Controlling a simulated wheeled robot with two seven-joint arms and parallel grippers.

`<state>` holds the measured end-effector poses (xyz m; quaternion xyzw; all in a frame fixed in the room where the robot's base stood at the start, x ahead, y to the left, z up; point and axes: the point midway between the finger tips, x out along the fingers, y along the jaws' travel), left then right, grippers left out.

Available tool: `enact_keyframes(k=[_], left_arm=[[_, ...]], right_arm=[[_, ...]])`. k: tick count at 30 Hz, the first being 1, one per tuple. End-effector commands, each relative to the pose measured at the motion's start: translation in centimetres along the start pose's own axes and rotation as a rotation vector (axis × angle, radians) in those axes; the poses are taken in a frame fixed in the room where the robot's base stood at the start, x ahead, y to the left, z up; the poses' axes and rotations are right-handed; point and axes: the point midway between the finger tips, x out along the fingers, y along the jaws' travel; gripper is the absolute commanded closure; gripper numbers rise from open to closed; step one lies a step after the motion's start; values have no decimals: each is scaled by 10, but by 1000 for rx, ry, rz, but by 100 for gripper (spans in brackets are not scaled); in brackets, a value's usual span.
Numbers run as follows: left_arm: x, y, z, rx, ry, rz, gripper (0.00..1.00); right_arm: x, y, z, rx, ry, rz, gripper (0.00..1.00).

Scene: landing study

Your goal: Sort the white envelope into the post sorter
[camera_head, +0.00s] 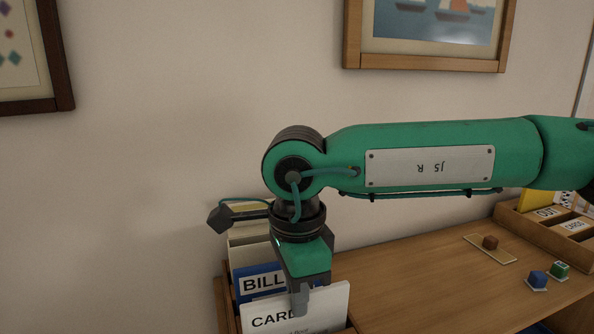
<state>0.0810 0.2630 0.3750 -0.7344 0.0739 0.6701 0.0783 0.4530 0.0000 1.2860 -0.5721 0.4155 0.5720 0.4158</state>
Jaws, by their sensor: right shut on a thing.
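The post sorter (220,300) stands against the wall at the lower left, with upright dividers. A blue label reads "BILL", and a white front panel below it reads "CARD", partly covered. My right gripper (300,306) points down over the sorter's front part. It is shut on the white envelope (332,302), which stands upright at the sorter's front by the "CARD" lettering. The envelope's lower part is cut off by the picture edge, so I cannot tell how deep it sits. My left gripper is not in view.
The wooden desk (420,290) is clear right of the sorter. A wooden labelled box (540,235) stands at the back right.

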Motion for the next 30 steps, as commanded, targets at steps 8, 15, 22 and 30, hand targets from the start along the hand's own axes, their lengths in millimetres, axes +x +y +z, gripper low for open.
enact_keyframes(k=[8,15,22,30], left_arm=[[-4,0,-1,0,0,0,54],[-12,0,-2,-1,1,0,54],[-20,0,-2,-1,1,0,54],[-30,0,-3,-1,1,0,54]], right_arm=[[-6,0,0,0,-1,0,100],[-27,0,0,0,-1,0,100],[-45,0,0,0,-1,0,100],[-67,0,0,0,-1,0,100]])
